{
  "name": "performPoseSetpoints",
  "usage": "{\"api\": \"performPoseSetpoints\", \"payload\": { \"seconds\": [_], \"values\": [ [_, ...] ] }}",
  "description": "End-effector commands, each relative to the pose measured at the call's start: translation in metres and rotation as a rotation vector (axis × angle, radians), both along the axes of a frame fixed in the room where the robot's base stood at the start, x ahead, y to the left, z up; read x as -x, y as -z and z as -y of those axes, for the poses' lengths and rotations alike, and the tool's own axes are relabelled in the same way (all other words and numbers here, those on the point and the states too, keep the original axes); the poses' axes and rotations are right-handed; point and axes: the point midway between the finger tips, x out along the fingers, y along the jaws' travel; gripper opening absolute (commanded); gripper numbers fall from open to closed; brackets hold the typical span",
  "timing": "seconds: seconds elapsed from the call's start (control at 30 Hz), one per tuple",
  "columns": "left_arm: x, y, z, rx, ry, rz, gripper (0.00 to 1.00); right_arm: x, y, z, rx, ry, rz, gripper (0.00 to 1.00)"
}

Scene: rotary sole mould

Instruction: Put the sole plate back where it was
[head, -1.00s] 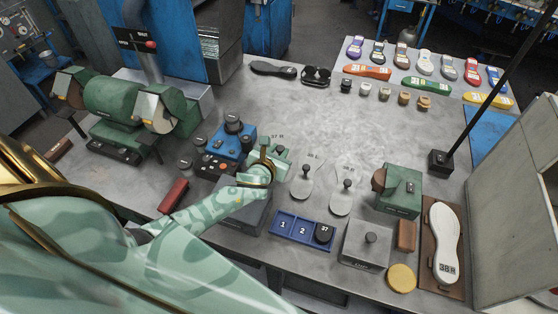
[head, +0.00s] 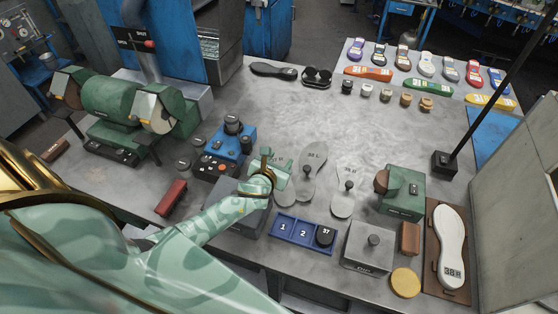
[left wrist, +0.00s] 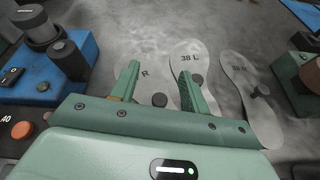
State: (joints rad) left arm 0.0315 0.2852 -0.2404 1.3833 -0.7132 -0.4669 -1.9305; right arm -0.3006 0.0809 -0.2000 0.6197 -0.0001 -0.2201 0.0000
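Three grey sole plates with dark knobs lie side by side at the middle of the table. The left one (left wrist: 147,68), with an "R" showing, is partly under my left gripper (head: 270,158); its heel end (head: 284,197) shows in the head view. The middle plate, marked 38 L (head: 314,160), lies close beside it and also shows in the left wrist view (left wrist: 187,52). The right plate (head: 343,205) lies apart from them. In the left wrist view my left gripper (left wrist: 160,80) is open, with the left plate's knob visible between its fingers, apart from both. My right gripper is out of view.
A blue control box (head: 228,142) stands left of the gripper. A green device (head: 402,190) and a brown board (head: 447,285) with a white sole are at right.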

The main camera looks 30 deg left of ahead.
Motion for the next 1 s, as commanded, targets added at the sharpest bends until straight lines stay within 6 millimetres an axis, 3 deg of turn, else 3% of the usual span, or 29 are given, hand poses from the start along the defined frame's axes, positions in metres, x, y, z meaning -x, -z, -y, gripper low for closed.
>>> {"api": "performPoseSetpoints", "payload": {
  "seconds": [0.17,0.27,0.7,1.0],
  "values": [
    [0.0,-0.002,0.0,0.001,0.0,0.0,0.46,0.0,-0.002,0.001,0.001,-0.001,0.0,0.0],
    [0.0,-0.014,0.0,0.001,0.0,0.0,0.46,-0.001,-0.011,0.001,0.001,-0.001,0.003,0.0],
    [0.09,-0.048,0.019,0.0,0.0,-0.001,0.46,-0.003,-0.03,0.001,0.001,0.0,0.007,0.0],
    [0.109,-0.055,0.023,0.0,-0.001,0.0,0.46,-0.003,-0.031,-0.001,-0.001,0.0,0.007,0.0]
  ]
}}
